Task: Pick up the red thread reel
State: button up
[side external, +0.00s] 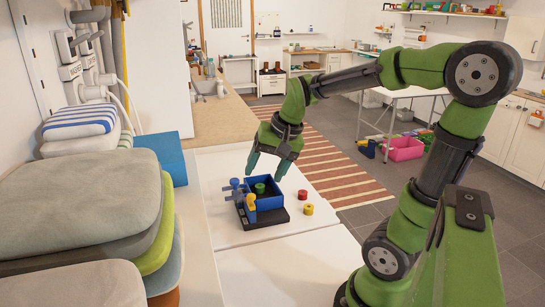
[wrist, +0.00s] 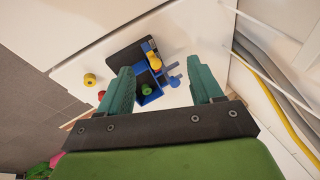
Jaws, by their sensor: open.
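The red thread reel (side external: 302,195) stands on the white table, to the right of the blue box (side external: 270,204). In the wrist view the red thread reel (wrist: 101,95) shows small, left of my left finger and outside the space between the fingers. My gripper (side external: 267,170) is open and empty above the blue box, fingers pointing down. In the wrist view my gripper (wrist: 159,68) has its two green fingers spread wide, with the box between and beyond them. The gripper is apart from the red reel.
A yellow reel (side external: 308,209) stands just in front of the red one. A green reel (side external: 260,188) sits in the blue box, which has a black base (side external: 266,218) and blue and yellow parts on its left. Stacked cushions (side external: 80,215) line the left. The white table around the reels is bare.

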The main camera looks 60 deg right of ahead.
jog(key=w+d+f+m+g, duration=0.2)
jog(key=d+m, duration=0.5)
jog(key=d, duration=0.4)
jog(key=m+g, duration=0.3)
jog(key=m, duration=1.4)
send_over(302, 192)
jog(key=f, duration=1.3)
jog(key=shift+s+d+f, duration=0.1)
jog(key=shift+s+d, duration=0.1)
jog(key=shift+s, duration=0.05)
jog(key=shift+w+a+f, duration=0.1)
jog(key=shift+w+f, duration=0.05)
jog(key=shift+f, duration=1.4)
jog(key=shift+w+f, duration=0.15)
jog(key=shift+f, duration=1.4)
jog(key=c, duration=1.1)
jog(key=shift+r, duration=0.1)
